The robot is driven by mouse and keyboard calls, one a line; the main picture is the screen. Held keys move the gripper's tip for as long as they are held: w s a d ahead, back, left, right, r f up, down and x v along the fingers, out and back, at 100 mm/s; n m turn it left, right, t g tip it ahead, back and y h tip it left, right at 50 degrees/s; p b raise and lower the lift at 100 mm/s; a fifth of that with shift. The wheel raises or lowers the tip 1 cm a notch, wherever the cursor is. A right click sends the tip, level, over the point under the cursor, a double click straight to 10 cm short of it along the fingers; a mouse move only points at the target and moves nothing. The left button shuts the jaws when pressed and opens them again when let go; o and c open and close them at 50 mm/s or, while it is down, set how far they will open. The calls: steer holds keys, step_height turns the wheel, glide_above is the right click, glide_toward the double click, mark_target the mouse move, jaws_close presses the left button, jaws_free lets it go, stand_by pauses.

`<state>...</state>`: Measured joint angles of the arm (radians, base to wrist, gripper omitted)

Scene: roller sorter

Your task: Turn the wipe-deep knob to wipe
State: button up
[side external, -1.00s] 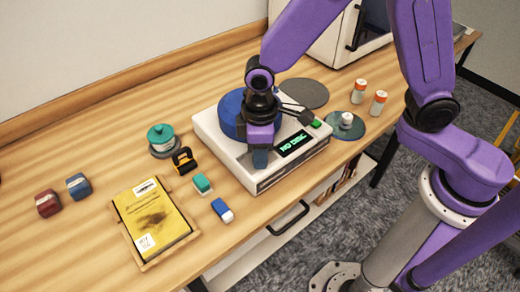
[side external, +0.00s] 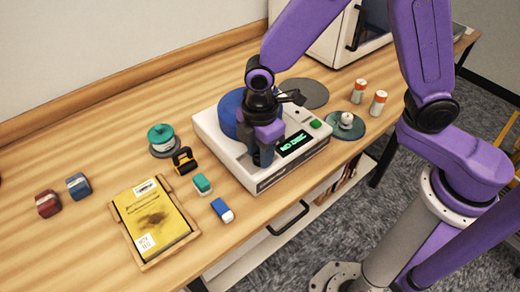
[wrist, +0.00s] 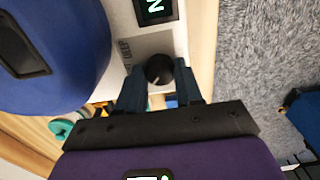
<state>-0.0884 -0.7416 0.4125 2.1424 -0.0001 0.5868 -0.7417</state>
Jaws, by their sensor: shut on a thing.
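The white machine (side external: 222,150) sits on the wooden table, with a lit green "NO DISC" display (side external: 294,143) on its top. Its dark round knob (wrist: 159,70) with a pale pointer line sits between my fingertips in the wrist view. My gripper (side external: 262,160) points down at the machine's front left part and is shut on the knob, one finger on each side; it also shows in the wrist view (wrist: 159,82). In the side view my fingers hide most of the knob.
A blue round lid (side external: 230,108) stands up beside my gripper. A green button (side external: 316,124) is right of the display. A disc with a white knob (side external: 346,122) lies to the right. A yellow booklet (side external: 152,215) in a tray and small blocks lie left.

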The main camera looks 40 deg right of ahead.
stand_by(0.4)
steer(key=o, duration=1)
steer(key=shift+o, duration=0.2)
steer(key=shift+r, duration=0.1)
step_height(320, 180, up, 17)
steer(key=shift+r, duration=0.15)
steer(key=s+d+f+m, duration=0.2)
steer(key=s+d+f, duration=0.1)
steer(key=s+d, duration=0.6)
steer(key=s+d+f+m, duration=0.3)
steer(key=s+d+f, duration=0.1)
steer(key=s+d, duration=0.5)
steer(key=shift+d, duration=0.45)
